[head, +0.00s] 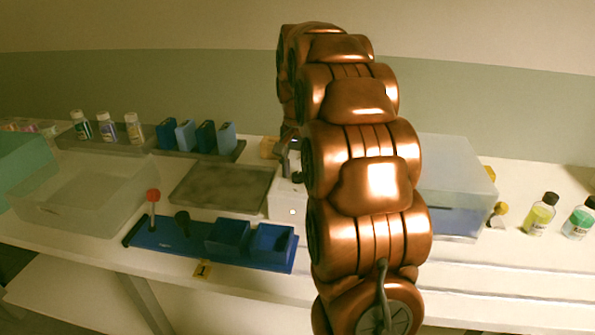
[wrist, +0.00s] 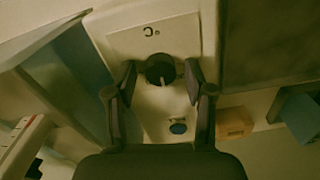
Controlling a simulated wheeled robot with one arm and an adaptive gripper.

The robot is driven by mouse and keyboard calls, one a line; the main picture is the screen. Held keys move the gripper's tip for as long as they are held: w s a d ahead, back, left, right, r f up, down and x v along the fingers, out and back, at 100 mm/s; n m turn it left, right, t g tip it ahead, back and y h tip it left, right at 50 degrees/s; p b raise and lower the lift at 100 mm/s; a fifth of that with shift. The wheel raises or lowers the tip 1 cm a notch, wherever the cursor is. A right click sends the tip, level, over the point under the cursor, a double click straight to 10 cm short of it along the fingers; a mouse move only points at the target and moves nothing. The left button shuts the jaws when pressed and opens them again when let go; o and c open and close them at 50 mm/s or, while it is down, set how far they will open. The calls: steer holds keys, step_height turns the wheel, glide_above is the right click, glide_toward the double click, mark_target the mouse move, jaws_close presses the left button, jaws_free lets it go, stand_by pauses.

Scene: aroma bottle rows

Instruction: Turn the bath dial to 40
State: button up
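The bath dial is a round dark knob (wrist: 160,68) with a pale pointer line, on the front of a white unit (wrist: 150,38) marked with a °C sign. My gripper (wrist: 160,76) is open, with one finger on each side of the knob and a small gap visible on both sides. A dark blue round spot (wrist: 178,128) lies on the white face near the knob. My gripper (head: 287,160) shows there only in part. I cannot read any dial numbers.
A dark tray (head: 222,188) lies left of the unit; a blue rack (head: 185,246) stands in front of the tray. A translucent box (head: 455,185) is to the right, with bottles (head: 540,213) beyond. A clear bin (head: 80,195) is at far left.

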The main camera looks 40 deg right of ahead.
mark_target(298, 174)
stand_by(0.3)
step_height(298, 174, up, 12)
stand_by(0.8)
stand_by(0.8)
steer(key=s+a+f+n+g, duration=0.1)
steer(key=s+a+f+n, duration=0.45)
steer(key=s+a, duration=0.45)
steer(key=s+a+f+n+g, duration=0.1)
steer(key=s+a+f+n, duration=0.3)
steer(key=s+a+f, duration=0.45)
steer(key=s+a+f+n, duration=0.1)
steer(key=s+a+f, duration=0.2)
steer(key=s, duration=0.3)
steer(key=s+a+f+n, duration=0.2)
steer(key=s+f, duration=0.1)
steer(key=s, duration=0.3)
step_height(298, 174, up, 16)
steer(key=w+p, duration=0.1)
steer(key=p, duration=1.3)
steer(key=shift+a+f, duration=0.2)
steer(key=shift+f, duration=0.05)
